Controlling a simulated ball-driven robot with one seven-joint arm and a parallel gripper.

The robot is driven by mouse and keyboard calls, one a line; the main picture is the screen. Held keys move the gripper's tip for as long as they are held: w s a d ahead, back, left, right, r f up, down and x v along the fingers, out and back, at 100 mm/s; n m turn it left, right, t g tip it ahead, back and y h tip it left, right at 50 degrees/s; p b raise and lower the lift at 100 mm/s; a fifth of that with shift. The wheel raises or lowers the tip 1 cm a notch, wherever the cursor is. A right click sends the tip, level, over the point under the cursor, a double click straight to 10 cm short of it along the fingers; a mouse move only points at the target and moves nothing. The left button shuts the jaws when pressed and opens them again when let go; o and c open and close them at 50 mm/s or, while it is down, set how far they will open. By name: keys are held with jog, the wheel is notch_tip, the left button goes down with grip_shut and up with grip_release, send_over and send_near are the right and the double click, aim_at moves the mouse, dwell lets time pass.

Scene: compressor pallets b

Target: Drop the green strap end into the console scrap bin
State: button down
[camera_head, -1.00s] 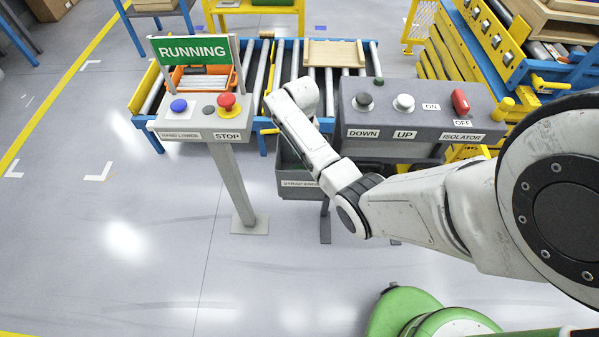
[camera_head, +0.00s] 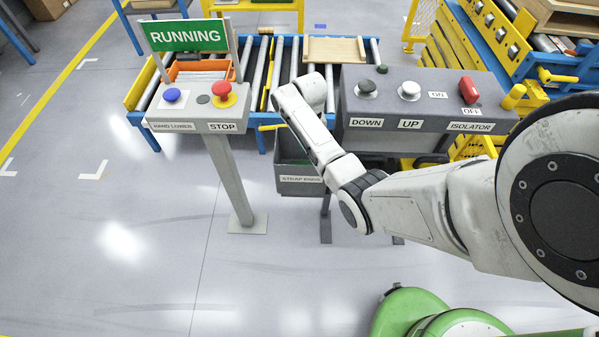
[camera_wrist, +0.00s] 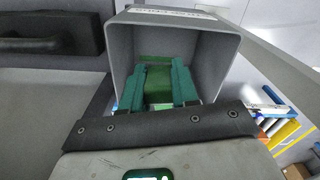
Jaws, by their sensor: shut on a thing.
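The two green fingers point into the mouth and overlap the bin's inside in the picture. The green strap end (camera_wrist: 157,72) shows between the fingers, and they are shut on it. How deep the strap end sits in the bin I cannot tell.
A pedestal console (camera_head: 200,112) with a red STOP button and RUNNING sign stands to the left. A roller conveyor (camera_head: 285,75) is behind. The floor in front is clear.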

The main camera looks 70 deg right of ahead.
jog(key=c, duration=0.8)
grip_release()
jog(key=shift+r, duration=0.15)
notch_tip(320, 180, up, 11)
jog(key=shift+f, duration=0.2)
jog(key=s+a+f+n, duration=0.1)
jog(key=a+f+n, duration=0.15)
jog(key=a, duration=0.65)
jog(key=a+f+n, duration=0.2)
jog(key=a+f, duration=0.1)
jog(key=a, duration=0.5)
jog(key=s+a+n, duration=0.1)
jog(key=s+a, duration=0.3)
jog(key=s+a+n, duration=0.2)
jog(key=s+a, duration=0.2)
jog(key=s+a+r+n+t, duration=0.1)
jog(key=s+a+n, duration=0.1)
jog(key=s+a, duration=0.3)
jog(key=shift+s+a+n, duration=0.1)
jog(key=shift+n, duration=0.15)
